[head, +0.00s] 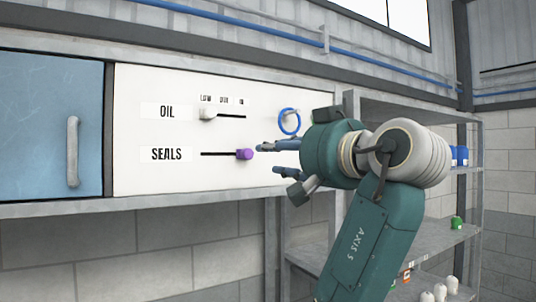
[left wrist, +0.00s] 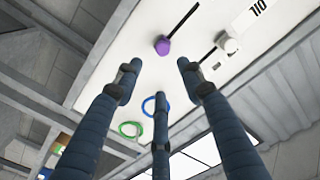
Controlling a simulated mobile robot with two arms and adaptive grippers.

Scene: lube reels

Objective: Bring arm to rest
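My left gripper (head: 268,159) is in front of the white panel (head: 140,185), with its fingers pointing left. The purple knob (head: 244,154) is at the right end of the SEALS slot, just left of the fingertips in the head view. The white knob (head: 207,114) is near the left end of the OIL slot. In the left wrist view my left gripper (left wrist: 157,78) has its fingers spread, with nothing between them. The purple knob (left wrist: 162,46) and white knob (left wrist: 230,44) show beyond the fingertips, apart from them. My right gripper is in neither view.
A blue ring (head: 289,121) hangs on the panel above the gripper. A green ring (left wrist: 130,129) shows in the left wrist view. A blue cabinet door (head: 45,120) is at the left. Metal shelves (head: 440,240) with several small containers stand behind my arm.

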